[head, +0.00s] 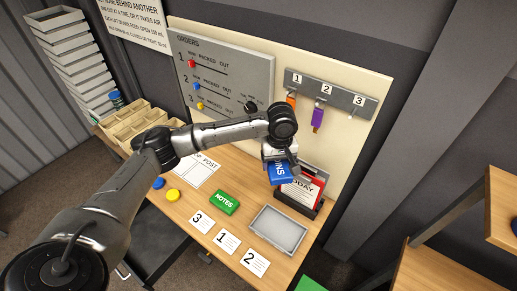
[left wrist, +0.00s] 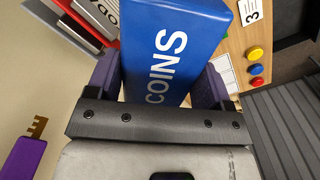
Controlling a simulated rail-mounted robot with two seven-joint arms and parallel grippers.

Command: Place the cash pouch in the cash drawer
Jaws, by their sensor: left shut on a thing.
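A blue pouch marked COINS (head: 279,175) is held up over the right part of the desk, in front of the black rack. My left gripper (head: 279,161) is shut on it. In the left wrist view the blue pouch (left wrist: 172,45) sits between the two purple-grey fingers. A green pouch marked NOTES (head: 225,202) lies flat on the desk. No label picks out the cash drawer; a dark unit with a handle (head: 121,271) shows under the desk's front edge, partly behind my left arm. My right gripper is not in view.
A grey tray (head: 260,222) lies near cards 1, 2 and 3. A black rack (head: 313,209) holds TODAY papers. Blue and yellow discs (head: 172,195) lie at the left. Keys hang on the numbered board (head: 345,98); a purple one (left wrist: 24,158) shows close to the gripper.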

